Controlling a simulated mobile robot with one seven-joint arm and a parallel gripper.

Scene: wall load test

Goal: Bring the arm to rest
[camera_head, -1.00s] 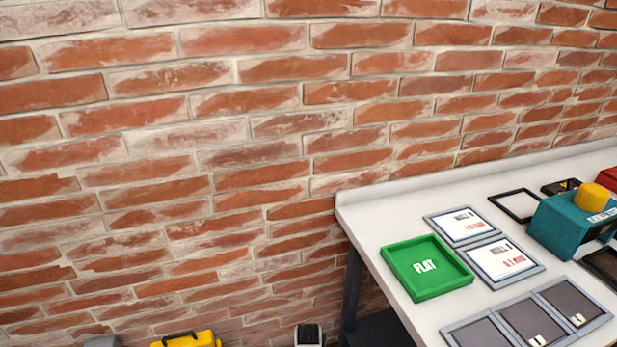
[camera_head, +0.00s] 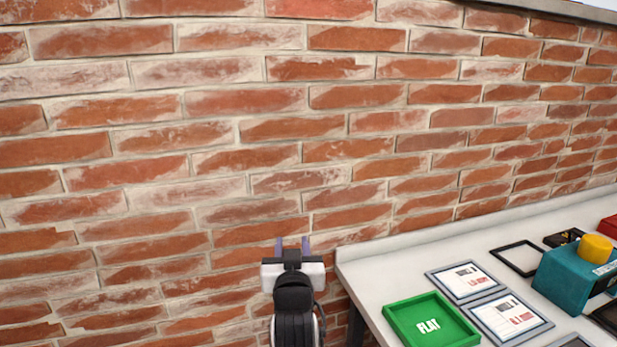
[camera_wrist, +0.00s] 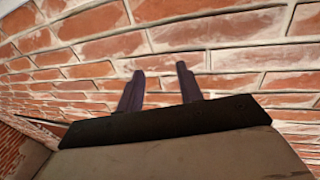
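My gripper (camera_head: 292,244) is in the lower middle of the head view, in front of the brick wall and left of the bench corner. Its two purple-grey fingers point up, parallel with a gap between them. In the wrist view my gripper (camera_wrist: 158,80) shows the fingers apart, with only brick behind and between them. It holds nothing. The arm below it is seen partly, running out of the bottom of the head view.
A white bench (camera_head: 395,265) stands at right. On it are a green tray marked FLAT (camera_head: 432,322), framed cards (camera_head: 468,281), a black frame (camera_head: 519,258) and a teal device with a yellow top (camera_head: 578,272). The brick wall (camera_head: 150,190) fills the left.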

